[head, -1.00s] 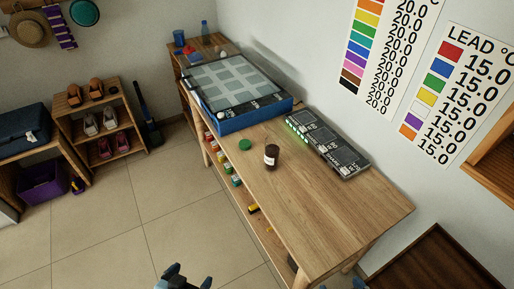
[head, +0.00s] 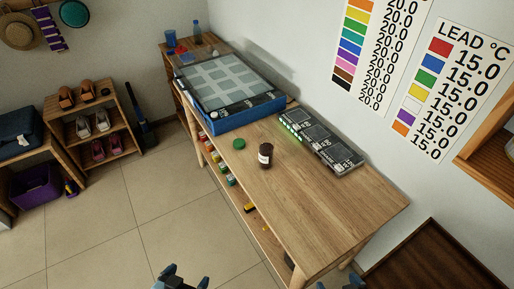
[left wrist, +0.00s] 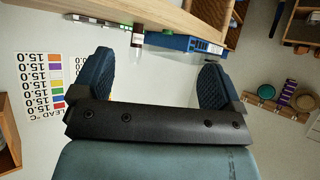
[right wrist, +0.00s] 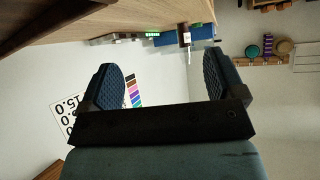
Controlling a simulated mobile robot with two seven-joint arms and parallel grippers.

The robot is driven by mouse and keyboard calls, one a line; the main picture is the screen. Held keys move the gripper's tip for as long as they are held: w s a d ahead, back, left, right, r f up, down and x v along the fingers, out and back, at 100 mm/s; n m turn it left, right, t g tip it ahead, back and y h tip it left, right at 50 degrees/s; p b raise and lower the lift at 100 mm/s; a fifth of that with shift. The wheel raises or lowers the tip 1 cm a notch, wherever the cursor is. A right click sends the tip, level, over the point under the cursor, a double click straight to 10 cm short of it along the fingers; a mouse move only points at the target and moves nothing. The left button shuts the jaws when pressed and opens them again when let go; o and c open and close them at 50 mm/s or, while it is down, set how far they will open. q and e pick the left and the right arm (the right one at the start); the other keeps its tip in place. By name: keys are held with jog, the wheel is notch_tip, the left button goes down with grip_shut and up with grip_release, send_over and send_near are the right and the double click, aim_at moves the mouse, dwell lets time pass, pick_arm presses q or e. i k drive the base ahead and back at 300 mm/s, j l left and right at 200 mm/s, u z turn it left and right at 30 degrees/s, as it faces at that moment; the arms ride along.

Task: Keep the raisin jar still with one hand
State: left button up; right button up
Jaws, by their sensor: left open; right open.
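The raisin jar (head: 265,155) is a small dark jar with a white label, upright on the wooden table (head: 330,205). A green round lid (head: 239,143) lies beside it, to its left. The jar also shows in the left wrist view (left wrist: 138,36) and in the right wrist view (right wrist: 186,37). My left gripper (head: 182,275) is open and empty, low in the head view, short of the table. My right gripper (head: 342,284) is open and empty at the bottom edge, mostly cut off. Both grippers are well apart from the jar.
A blue tray with a grey grid (head: 240,115) stands at the table's far end. A dark panel with green lights (head: 320,145) lies along the wall side. Small colourful items (head: 222,168) sit on the lower shelf. The tabletop's near part is clear.

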aim_at(267, 140)
jog(key=j+z, duration=0.1)
jog(key=j, duration=0.35)
jog(key=k+j+z, duration=0.1)
jog(key=j, duration=0.35)
jog(key=i+j+z, duration=0.15)
jog(key=j, duration=0.15)
jog(key=i+j+z, duration=0.15)
jog(key=j, duration=0.2)
jog(key=i+j+z, duration=0.15)
jog(key=j, duration=0.2)
jog(key=i+j+z, duration=0.25)
jog(key=i, duration=0.25)
jog(key=i+j+z, duration=0.25)
jog(key=i, duration=0.2)
